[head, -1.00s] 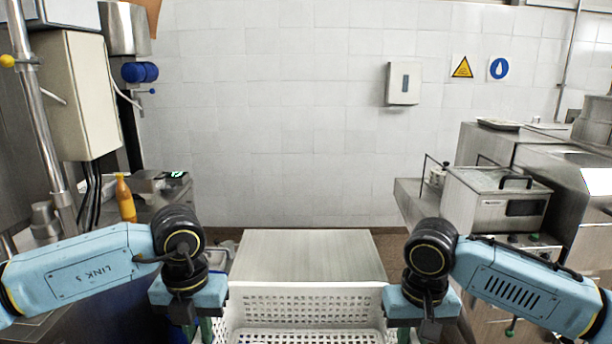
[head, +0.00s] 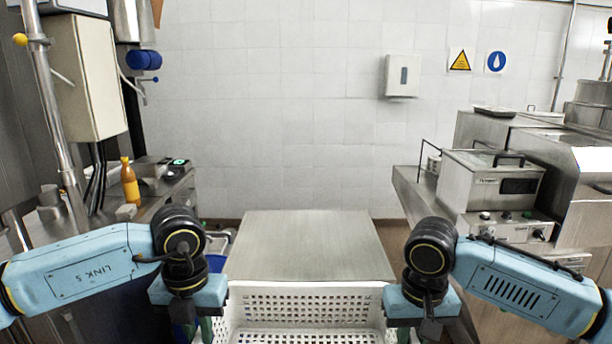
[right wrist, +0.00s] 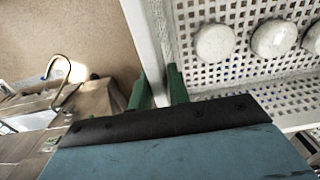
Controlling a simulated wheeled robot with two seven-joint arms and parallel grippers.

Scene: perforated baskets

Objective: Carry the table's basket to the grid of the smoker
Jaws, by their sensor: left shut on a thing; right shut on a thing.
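The white perforated basket (head: 305,301) is at the bottom middle of the head view, between my two grippers. My left gripper (head: 205,330) is shut on its left side, and my right gripper (head: 404,334) is shut on its right side. The right wrist view shows the green fingers (right wrist: 157,92) on either side of the basket's rim (right wrist: 143,40). Several pale round pieces (right wrist: 272,38) lie inside the basket. The near part of the basket is cut off in the head view. I cannot make out a smoker grid.
A bare steel table (head: 308,245) stands just beyond the basket. A counter with an orange bottle (head: 129,183) is at left. A steel appliance (head: 490,182) stands on the right counter. Floor shows between the table and the right counter.

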